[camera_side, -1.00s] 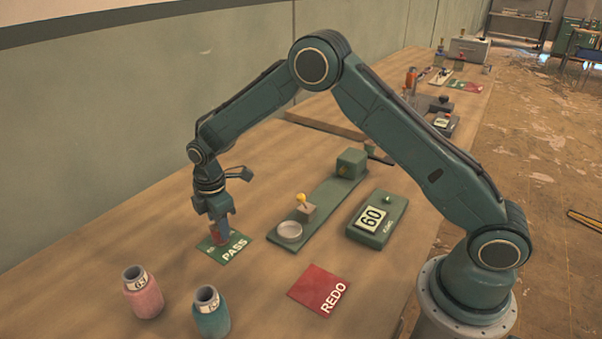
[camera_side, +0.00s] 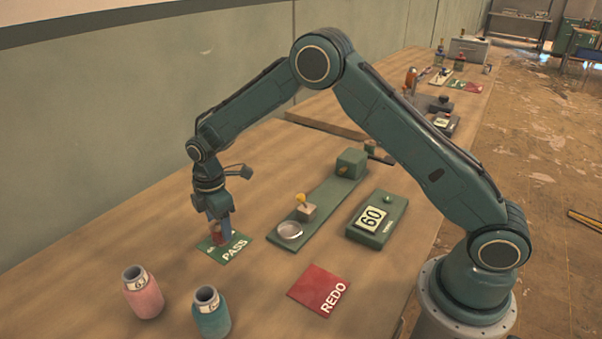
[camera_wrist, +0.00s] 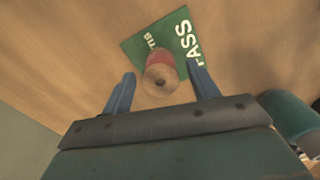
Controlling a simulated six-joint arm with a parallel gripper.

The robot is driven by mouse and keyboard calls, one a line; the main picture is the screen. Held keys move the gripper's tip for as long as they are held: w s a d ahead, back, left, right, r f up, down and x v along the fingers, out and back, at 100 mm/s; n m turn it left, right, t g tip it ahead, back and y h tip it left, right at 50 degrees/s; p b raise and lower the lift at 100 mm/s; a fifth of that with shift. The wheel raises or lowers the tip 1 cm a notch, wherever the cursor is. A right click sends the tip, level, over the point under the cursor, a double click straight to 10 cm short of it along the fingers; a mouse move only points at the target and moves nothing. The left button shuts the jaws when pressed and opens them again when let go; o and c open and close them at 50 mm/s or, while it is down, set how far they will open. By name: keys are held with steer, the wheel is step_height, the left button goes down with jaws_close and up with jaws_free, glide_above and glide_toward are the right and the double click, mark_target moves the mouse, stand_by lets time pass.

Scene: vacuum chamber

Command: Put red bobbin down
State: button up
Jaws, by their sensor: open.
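The red bobbin (camera_wrist: 160,74) stands on the green PASS card (camera_wrist: 184,32) in the wrist view, near the card's lower edge. In the side view the bobbin (camera_side: 217,239) is mostly hidden behind my gripper (camera_side: 218,228), on the PASS card (camera_side: 231,254). My gripper (camera_wrist: 160,82) is open, with one blue finger on each side of the bobbin and a visible gap to it. It points down over the card.
A pink jar (camera_side: 143,292) and a teal jar (camera_side: 211,313) stand in front of the card. A red REDO card (camera_side: 319,289) lies to the right.

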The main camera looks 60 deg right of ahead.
mark_target(218, 223)
step_height(218, 223, up, 12)
steer(key=shift+f, duration=0.25)
stand_by(0.3)
steer(key=shift+r, duration=0.1)
stand_by(0.4)
steer(key=s+d+r+m+t, duration=0.1)
steer(key=s+d+r+m, duration=0.25)
steer(key=s+r, duration=0.45)
steer(key=s+d+r+m+t, duration=0.2)
steer(key=s+d+r+m, duration=0.15)
steer(key=s+r, duration=0.4)
steer(key=s+d+f+m+t, duration=0.1)
steer(key=s+m, duration=0.7)
steer(key=s, duration=1.1)
steer(key=shift+s+d+f+t, duration=0.2)
steer(key=shift+s+d+t, duration=0.15)
steer(key=shift+d+t, duration=0.5)
